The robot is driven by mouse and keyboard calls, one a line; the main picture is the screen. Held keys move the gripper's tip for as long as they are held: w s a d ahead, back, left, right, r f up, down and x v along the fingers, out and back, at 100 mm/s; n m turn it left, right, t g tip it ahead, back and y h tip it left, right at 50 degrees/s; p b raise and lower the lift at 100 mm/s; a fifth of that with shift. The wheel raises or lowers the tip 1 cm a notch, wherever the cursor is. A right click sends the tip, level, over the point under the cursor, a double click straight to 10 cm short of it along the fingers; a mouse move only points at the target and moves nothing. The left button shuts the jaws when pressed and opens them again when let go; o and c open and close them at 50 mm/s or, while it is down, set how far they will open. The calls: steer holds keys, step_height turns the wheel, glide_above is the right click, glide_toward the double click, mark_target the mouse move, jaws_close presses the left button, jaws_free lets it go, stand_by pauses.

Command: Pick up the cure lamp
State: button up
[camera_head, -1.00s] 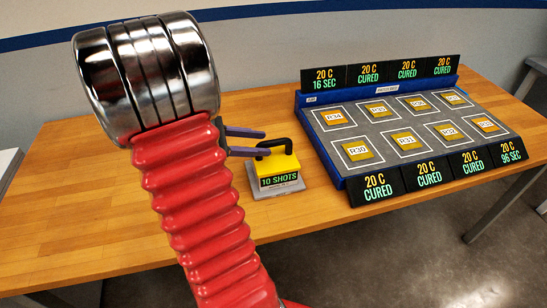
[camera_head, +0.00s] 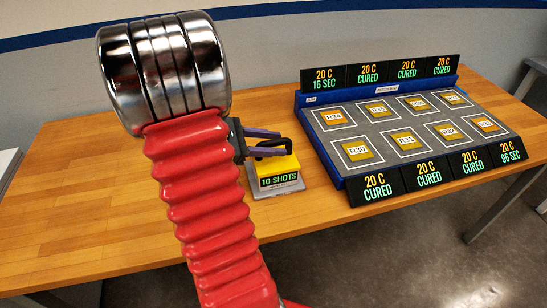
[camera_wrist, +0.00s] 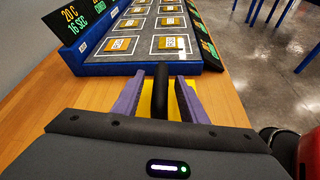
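The cure lamp (camera_head: 278,167) is a yellow block with a black handle, standing on a small grey dock (camera_head: 279,187) whose display reads "10 SHOTS". My gripper (camera_head: 284,144) has purple fingers and is level with the handle. In the wrist view, the black handle (camera_wrist: 160,92) stands between the two fingers, with a visible gap on each side. The gripper is open around the handle and not closed on it. The yellow body shows partly below the fingers in that view.
A blue-edged grey tray (camera_head: 333,160) with several labelled yellow pieces stands right of the lamp. Black displays line its front and back, most reading "20 C CURED". The wooden table (camera_head: 80,200) is clear on the left.

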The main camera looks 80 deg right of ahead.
steer(key=shift+c, duration=0.3)
jaws_close()
stand_by(0.3)
stand_by(0.9)
